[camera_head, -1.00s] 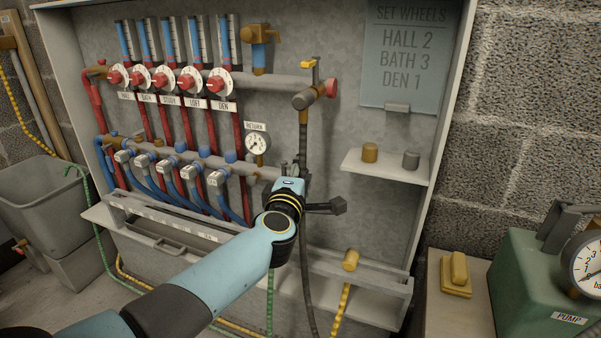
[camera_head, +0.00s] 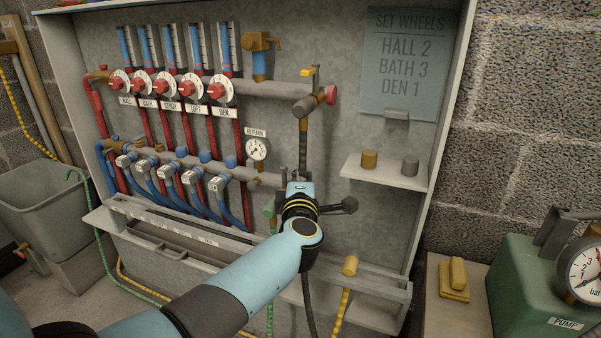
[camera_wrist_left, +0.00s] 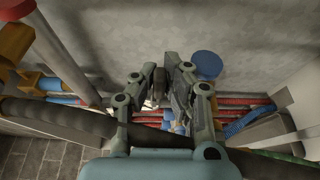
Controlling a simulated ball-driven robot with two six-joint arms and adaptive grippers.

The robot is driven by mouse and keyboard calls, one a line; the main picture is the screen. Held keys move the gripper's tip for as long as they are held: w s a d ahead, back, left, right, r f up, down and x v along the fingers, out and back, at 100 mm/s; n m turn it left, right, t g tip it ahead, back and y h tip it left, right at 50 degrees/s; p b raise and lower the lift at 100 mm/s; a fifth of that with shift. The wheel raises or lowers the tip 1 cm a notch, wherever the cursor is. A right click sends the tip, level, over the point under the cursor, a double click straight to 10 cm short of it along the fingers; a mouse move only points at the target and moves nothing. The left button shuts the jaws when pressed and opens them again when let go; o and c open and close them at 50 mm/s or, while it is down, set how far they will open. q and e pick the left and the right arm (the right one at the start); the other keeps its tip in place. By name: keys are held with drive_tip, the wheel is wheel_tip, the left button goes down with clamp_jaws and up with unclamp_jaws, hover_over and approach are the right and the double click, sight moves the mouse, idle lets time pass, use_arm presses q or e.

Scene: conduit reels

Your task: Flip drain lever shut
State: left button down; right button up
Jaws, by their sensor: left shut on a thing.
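My left gripper (camera_head: 297,180) is in front of the panel, just right of the end of the grey return pipe. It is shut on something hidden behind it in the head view. In the wrist view the fingers (camera_wrist_left: 161,84) close around a small grey piece, which I take to be the drain lever; its shape and angle are unclear. A green fitting (camera_head: 268,208) with a green hose below it hangs just left of the gripper. My right gripper is not in view.
A dark hose (camera_head: 303,150) drops behind the gripper from the upper valve. The return gauge (camera_head: 257,149) and blue-capped manifold are to the left. A small shelf (camera_head: 385,172) with two plugs juts out to the right. A yellow-hose fitting (camera_head: 350,264) sits below right.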

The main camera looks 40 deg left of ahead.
use_arm(q)
drive_tip(key=shift+w+n+g+y, duration=0.15)
drive_tip(key=shift+n+g+y, duration=0.15)
drive_tip(key=shift+n+y, duration=0.15)
drive_tip(key=c, duration=1.4)
unclamp_jaws()
drive_tip(key=shift+o, duration=0.2)
drive_tip(key=shift+s, duration=0.2)
drive_tip(key=v, duration=0.7)
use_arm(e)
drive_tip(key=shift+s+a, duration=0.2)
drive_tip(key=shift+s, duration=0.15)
use_arm(q)
drive_tip(key=shift+d, duration=0.1)
